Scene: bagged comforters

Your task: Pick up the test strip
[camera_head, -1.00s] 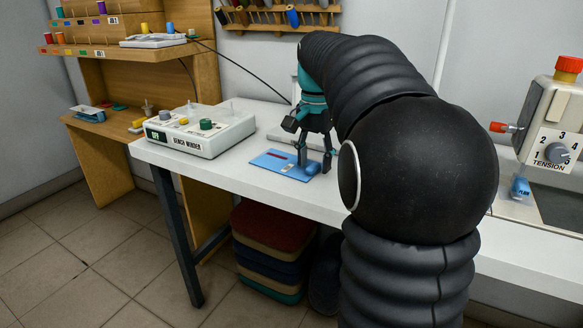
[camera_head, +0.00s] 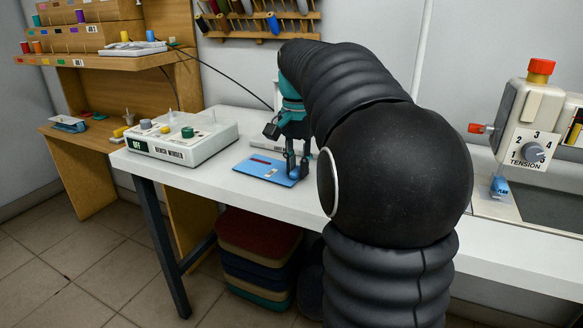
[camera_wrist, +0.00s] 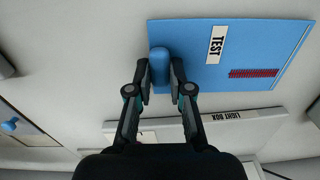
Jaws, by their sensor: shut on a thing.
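The test strip (camera_head: 266,169) is a flat blue card with a white label and a red stitched patch, at the front edge of the white table in the head view. The wrist view shows the card (camera_wrist: 240,55) with the word TEST, and a rounded blue tab (camera_wrist: 159,64) at its edge. My gripper (camera_head: 297,174) is shut on this tab, one finger on each side. In the wrist view my gripper (camera_wrist: 161,76) points at the card with the tab between its fingertips. I cannot tell whether the card is clear of the table.
The bench winder (camera_head: 182,141) stands on the table (camera_head: 215,178) left of the card. The light box (camera_wrist: 240,115) lies close behind the card. A machine with a tension dial (camera_head: 527,125) stands at the right. Stacked cushions (camera_head: 257,250) are below the table.

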